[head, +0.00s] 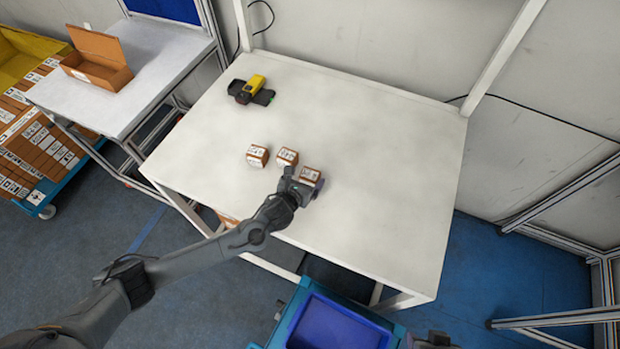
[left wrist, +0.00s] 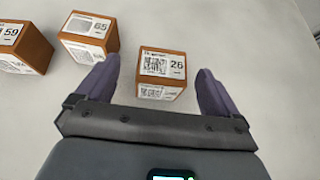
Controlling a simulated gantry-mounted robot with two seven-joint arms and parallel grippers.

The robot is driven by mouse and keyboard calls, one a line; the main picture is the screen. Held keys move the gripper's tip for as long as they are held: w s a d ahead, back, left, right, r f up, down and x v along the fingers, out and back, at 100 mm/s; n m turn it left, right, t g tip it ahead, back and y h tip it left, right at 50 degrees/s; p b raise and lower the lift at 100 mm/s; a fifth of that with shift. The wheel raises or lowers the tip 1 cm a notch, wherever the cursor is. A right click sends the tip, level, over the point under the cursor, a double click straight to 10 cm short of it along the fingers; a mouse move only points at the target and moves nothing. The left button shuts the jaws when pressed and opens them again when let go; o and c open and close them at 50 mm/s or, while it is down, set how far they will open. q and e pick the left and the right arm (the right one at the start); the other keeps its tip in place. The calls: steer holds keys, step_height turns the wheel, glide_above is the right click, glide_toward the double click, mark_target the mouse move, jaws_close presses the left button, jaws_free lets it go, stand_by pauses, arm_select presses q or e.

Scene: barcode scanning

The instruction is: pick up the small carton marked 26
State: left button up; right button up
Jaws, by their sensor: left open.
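The small carton marked 26 (left wrist: 162,72) is brown with white labels and stands on the white table. In the left wrist view it lies between the fingers of my left gripper (left wrist: 155,85), near their tips, with a gap on both sides. The gripper is open and holds nothing. In the head view the same carton (head: 310,175) is the rightmost of the row, and my left gripper (head: 301,188) is at its near side.
A carton marked 65 (left wrist: 90,38) stands close by the left finger, and one marked 59 (left wrist: 24,46) is further left. A yellow and black scanner (head: 251,90) is at the table's back left. The table's right side (head: 400,180) is clear. A blue bin (head: 338,325) stands in front.

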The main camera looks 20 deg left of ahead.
mark_target(310, 174)
arm_select(q)
steer(key=shift+x, duration=2.6)
steer(key=shift+d, duration=0.15)
steer(key=shift+c, duration=0.2)
steer(key=c, duration=1)
steer(key=shift+c, duration=0.7)
steer(key=shift+r, duration=0.2)
